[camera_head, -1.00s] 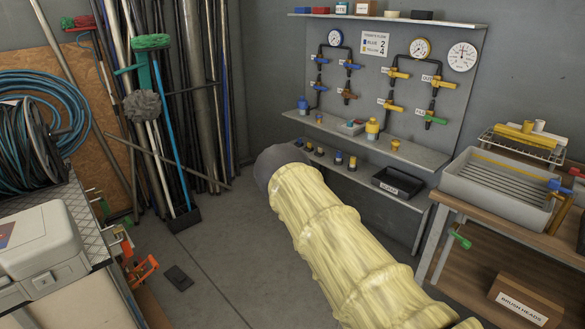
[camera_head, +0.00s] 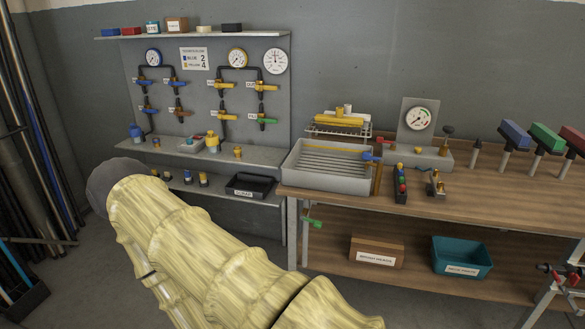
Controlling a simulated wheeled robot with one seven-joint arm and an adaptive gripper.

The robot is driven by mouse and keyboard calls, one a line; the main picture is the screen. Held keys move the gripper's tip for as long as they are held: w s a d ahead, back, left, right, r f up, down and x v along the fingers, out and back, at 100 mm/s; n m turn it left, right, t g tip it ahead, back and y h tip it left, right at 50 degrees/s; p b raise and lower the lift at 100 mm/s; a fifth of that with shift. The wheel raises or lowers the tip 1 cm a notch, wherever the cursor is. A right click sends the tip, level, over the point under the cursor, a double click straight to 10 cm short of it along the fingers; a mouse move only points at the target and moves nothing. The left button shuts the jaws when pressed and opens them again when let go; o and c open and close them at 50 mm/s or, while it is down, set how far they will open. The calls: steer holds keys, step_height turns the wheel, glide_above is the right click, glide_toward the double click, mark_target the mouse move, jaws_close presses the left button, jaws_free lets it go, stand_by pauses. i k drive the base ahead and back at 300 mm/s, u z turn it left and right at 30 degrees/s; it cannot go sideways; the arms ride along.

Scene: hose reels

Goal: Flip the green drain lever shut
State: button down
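A small green lever (camera_head: 313,223) hangs below the grey ribbed basin (camera_head: 290,178), at the bench's left front edge. Another green-handled valve (camera_head: 267,121) is at the lower right of the pipe panel, next to a small label too small to read. The frames do not make clear which of the two is the drain lever. My arm, in a pale yellow sleeve, crosses the lower left, in front of the panel's lower shelf. A dark grey rounded part shows at its far end. No gripper fingers are visible, and nothing of mine touches either green lever.
The wall panel (camera_head: 200,105) carries gauges and yellow, blue and brown valves. A black tray (camera_head: 252,186) sits on its low shelf. The wooden bench (camera_head: 480,207) holds a gauge block (camera_head: 420,157) and coloured heads. A cardboard box (camera_head: 376,250) and teal bin (camera_head: 462,256) stand below.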

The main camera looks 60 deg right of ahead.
mark_target(317, 224)
steer(key=u, duration=1.05)
steer(key=i, duration=0.7)
steer(key=z, duration=2.35)
